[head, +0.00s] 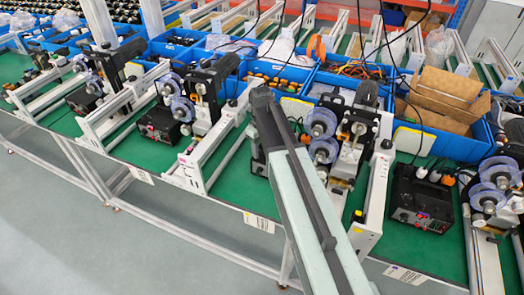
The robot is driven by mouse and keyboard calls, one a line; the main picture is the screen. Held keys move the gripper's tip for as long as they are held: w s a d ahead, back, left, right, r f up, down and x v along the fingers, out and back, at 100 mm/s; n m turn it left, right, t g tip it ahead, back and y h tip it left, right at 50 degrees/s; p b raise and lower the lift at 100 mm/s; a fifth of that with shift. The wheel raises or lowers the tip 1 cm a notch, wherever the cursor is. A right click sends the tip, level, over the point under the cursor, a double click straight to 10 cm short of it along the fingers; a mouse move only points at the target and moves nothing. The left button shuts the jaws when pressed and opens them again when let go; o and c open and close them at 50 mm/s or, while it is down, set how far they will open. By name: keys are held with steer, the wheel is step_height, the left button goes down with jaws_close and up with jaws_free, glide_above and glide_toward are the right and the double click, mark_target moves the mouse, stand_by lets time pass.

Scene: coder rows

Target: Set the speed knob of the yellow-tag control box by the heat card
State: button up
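A black control box (420,200) with small knobs and a red switch on its front stands on the green bench top at the right. Another black control box (160,125) stands left of centre, and a third (84,99) is farther left. I cannot make out a yellow tag on any of them, and the knob settings are too small to read. Pale blank-looking cards or panels stand at the blue bins, one at the right (414,141); I cannot tell whether one is the heat card. My pale arm crosses the middle; its gripper fingers do not show.
Coder machines with clear reels (322,122) and white frames (208,150) stand in a row along the bench. Blue bins (283,76) and an open cardboard box (445,95) line its back. Black cables hang from above. The grey floor (120,245) in front is clear.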

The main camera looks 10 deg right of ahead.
jaws_close()
steer(key=shift+m, duration=0.5)
steer(key=m, duration=0.4)
steer(key=shift+m, duration=0.4)
steer(key=m, duration=0.6)
steer(key=shift+o, duration=1.3)
jaws_free()
